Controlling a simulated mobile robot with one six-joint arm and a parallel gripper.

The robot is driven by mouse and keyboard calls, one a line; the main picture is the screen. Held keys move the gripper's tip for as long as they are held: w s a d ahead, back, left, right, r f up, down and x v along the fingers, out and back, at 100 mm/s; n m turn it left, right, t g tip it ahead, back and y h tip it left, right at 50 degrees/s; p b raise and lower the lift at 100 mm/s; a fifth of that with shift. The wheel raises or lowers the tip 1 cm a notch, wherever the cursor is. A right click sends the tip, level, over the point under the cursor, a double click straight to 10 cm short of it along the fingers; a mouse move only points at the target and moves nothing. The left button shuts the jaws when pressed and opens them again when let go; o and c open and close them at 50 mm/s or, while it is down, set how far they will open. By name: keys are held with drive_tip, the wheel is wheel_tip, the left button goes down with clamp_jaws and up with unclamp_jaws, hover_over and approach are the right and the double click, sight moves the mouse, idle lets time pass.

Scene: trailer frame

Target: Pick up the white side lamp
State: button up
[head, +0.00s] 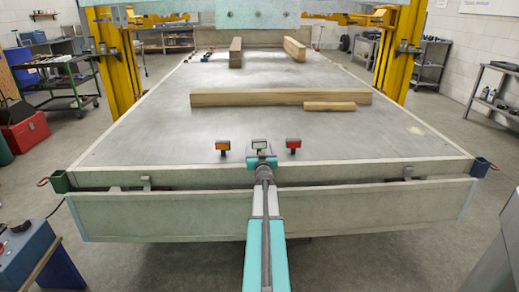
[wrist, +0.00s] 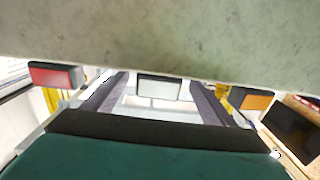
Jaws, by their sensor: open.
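The white side lamp (head: 259,145) is a small block with a pale face and dark housing, standing on the trailer deck between two similar lamps. In the wrist view, the white lamp (wrist: 159,87) appears between my two open fingers, with visible space on both sides. My gripper (head: 262,160) is at the near edge of the deck, just in front of the white lamp. Its fingers (wrist: 158,98) hold nothing. The head view hides the fingertips' exact depth relative to the lamp.
An orange lamp (head: 222,146) stands to the left and a red lamp (head: 293,143) to the right. Timber beams (head: 280,97) lie farther back on the trailer deck (head: 150,130). The deck's raised front edge (head: 190,173) runs under my arm.

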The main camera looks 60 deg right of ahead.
sight(261, 140)
drive_tip(key=shift+w+d, duration=0.3)
drive_tip(key=shift+d, duration=0.1)
idle(0.3)
drive_tip(key=c, duration=1.2)
drive_tip(key=shift+c, duration=0.2)
drive_tip(key=shift+r, duration=0.15)
drive_tip(key=shift+r+p, duration=0.4)
drive_tip(key=shift+r, duration=0.2)
drive_tip(key=r+p, duration=0.1)
drive_tip(key=s+r, duration=0.1)
drive_tip(key=shift+a+r+p, duration=0.1)
drive_tip(key=shift+r+p, duration=0.2)
drive_tip(key=shift+p, duration=0.1)
drive_tip(key=s+p, duration=0.4)
drive_tip(key=s, duration=1.1)
drive_tip(key=shift+a+r+p, duration=0.4)
drive_tip(key=shift+a+r, duration=0.05)
